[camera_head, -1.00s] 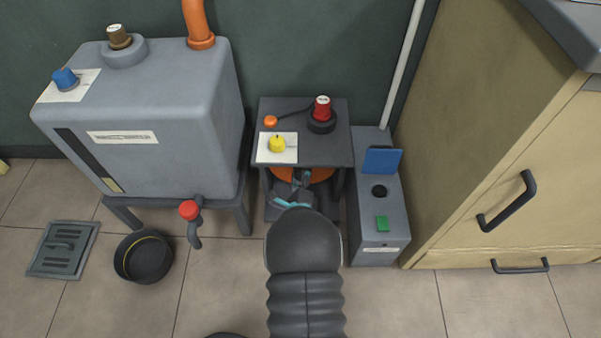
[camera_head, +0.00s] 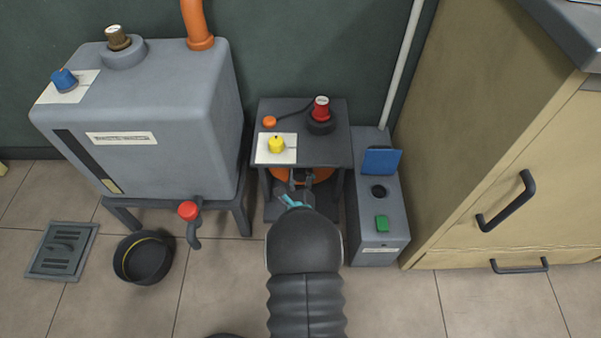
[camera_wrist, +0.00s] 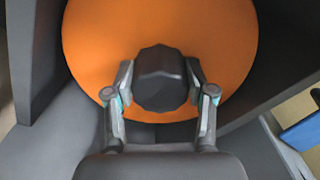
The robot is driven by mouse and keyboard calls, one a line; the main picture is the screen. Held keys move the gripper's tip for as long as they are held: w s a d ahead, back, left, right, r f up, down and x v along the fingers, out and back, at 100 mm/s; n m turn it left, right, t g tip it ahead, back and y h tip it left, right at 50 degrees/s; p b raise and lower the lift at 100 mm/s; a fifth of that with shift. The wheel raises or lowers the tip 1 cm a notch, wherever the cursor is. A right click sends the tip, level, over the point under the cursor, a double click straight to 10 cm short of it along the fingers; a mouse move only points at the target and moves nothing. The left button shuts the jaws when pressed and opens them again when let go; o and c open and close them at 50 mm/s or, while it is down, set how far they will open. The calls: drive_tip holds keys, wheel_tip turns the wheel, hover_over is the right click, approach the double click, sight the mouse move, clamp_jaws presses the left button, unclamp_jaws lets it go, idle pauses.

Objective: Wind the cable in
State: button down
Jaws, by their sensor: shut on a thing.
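An orange cable reel disc (camera_wrist: 100,45) sits under the small dark table (camera_head: 335,150), and in the head view only part of its rim (camera_head: 320,174) shows below the tabletop. A dark faceted knob (camera_wrist: 160,78) stands out from the disc in the wrist view. My gripper (camera_wrist: 160,92) is shut on this knob, one finger on each side of it. In the head view my gripper (camera_head: 301,180) reaches under the table's front edge, and my arm hides much of the space there. I cannot make out the cable on the reel.
The tabletop carries a yellow knob (camera_head: 276,145), an orange button (camera_head: 269,121) and a red plug-like part (camera_head: 321,108). A grey box with a green button (camera_head: 382,223) stands close on the right. A grey tank (camera_head: 150,120) stands left. Table legs flank my gripper.

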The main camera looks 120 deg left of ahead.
drive_tip(key=shift+w, duration=0.1)
drive_tip(key=shift+c, duration=1.9)
unclamp_jaws()
drive_tip(key=v, duration=1.2)
